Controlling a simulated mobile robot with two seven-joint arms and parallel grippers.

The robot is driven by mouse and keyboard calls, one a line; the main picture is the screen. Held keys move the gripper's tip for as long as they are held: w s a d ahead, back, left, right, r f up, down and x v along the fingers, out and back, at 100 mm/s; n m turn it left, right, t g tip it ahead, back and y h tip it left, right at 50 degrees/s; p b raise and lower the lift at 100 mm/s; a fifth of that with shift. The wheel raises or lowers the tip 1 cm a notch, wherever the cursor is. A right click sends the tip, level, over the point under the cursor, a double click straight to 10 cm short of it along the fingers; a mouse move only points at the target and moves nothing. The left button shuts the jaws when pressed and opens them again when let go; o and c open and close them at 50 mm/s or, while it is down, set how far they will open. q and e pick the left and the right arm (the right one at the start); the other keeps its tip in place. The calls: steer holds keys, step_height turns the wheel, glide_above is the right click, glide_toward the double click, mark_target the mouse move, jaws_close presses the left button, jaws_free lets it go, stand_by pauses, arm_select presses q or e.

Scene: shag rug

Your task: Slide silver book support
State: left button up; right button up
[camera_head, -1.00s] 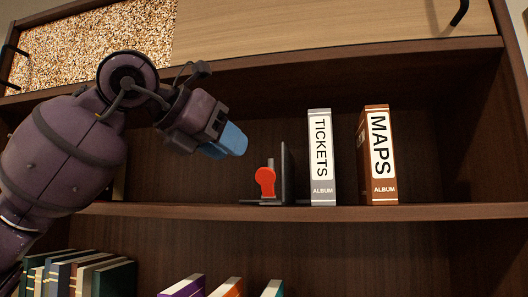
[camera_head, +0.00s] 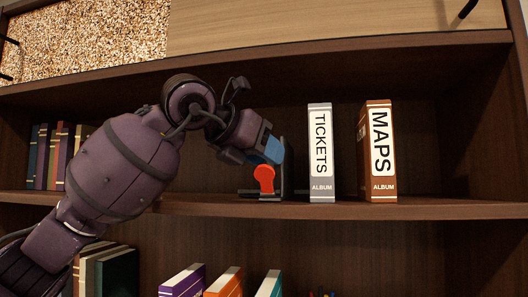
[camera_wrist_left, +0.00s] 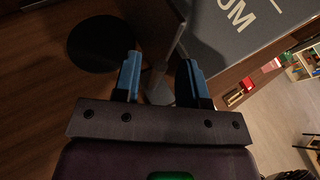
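The book support (camera_head: 284,178) stands on the middle shelf as a thin upright plate with a flat foot, dark grey in the head view. A red rounded piece (camera_head: 264,179) shows at its left side. My left gripper (camera_head: 273,150) is at the upper part of the plate, its blue fingertips partly covering it. In the left wrist view the fingers (camera_wrist_left: 160,72) are apart, with a thin grey upright edge (camera_wrist_left: 161,76) between them; I see no firm contact. My right gripper is in neither view.
A grey TICKETS album (camera_head: 320,155) stands right of the support across a small gap, then a brown MAPS album (camera_head: 378,150). Books (camera_head: 52,155) stand at the shelf's left end. The shelf above (camera_head: 330,50) limits height. More books (camera_head: 225,284) are below.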

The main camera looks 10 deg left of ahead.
arm_select(q)
jaws_close()
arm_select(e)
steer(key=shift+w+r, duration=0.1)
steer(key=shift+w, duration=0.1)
arm_select(q)
steer(key=d+b, duration=0.1)
steer(key=d, duration=0.3)
steer(key=shift+s+d, duration=0.1)
steer(key=shift+d, duration=0.1)
steer(key=shift+a, duration=0.1)
steer(key=shift+o, duration=0.4)
jaws_free()
steer(key=shift+d, duration=0.25)
steer(key=shift+a, duration=0.1)
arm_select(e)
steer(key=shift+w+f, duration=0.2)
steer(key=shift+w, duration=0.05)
arm_select(q)
steer(key=shift+a, duration=0.15)
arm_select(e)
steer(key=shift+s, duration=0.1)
